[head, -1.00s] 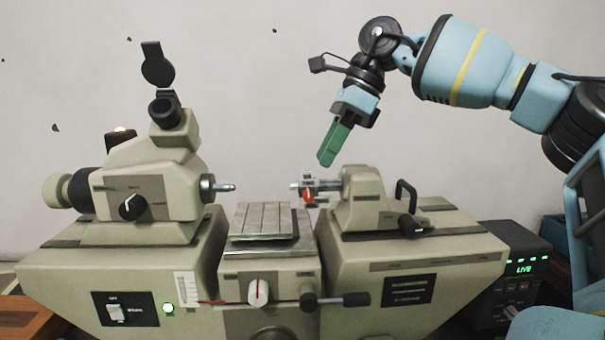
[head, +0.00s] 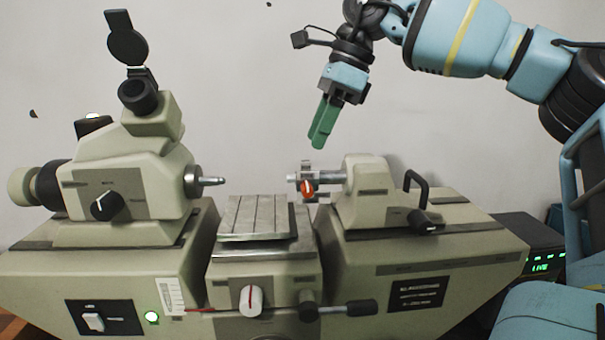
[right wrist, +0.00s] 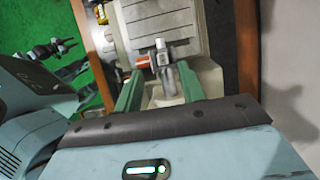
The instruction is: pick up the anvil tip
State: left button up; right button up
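The anvil tip (head: 292,178) looks to be the small metal end at the left of the right-hand spindle, by a clamp with an orange knob (head: 307,188). In the right wrist view the metal end (right wrist: 160,46) stands between and ahead of the fingers, with the orange knob at its left. My right gripper (head: 320,140) has green fingers pointing down, above the clamp and apart from it. In the right wrist view my right gripper (right wrist: 158,86) is open, with nothing visibly held.
The left measuring head (head: 130,180) has an eyepiece and a metal tip (head: 212,181) facing the anvil. A grooved table (head: 255,216) lies low between the two sides. The tailstock (head: 370,190) has a black handle (head: 417,190). A small display box (head: 535,260) stands at the right.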

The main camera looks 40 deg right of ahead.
aim_at(303, 161)
jog(key=shift+w+a+f, duration=0.1)
jog(key=shift+f, duration=0.2)
jog(key=x, duration=0.4)
jog(key=shift+w+f+p, duration=0.15)
jog(key=shift+w+p, duration=0.15)
jog(key=shift+p, duration=0.1)
pick_arm(q)
jog(key=shift+w+r, duration=0.6)
jog(key=shift+w, duration=0.05)
pick_arm(e)
grip_shut()
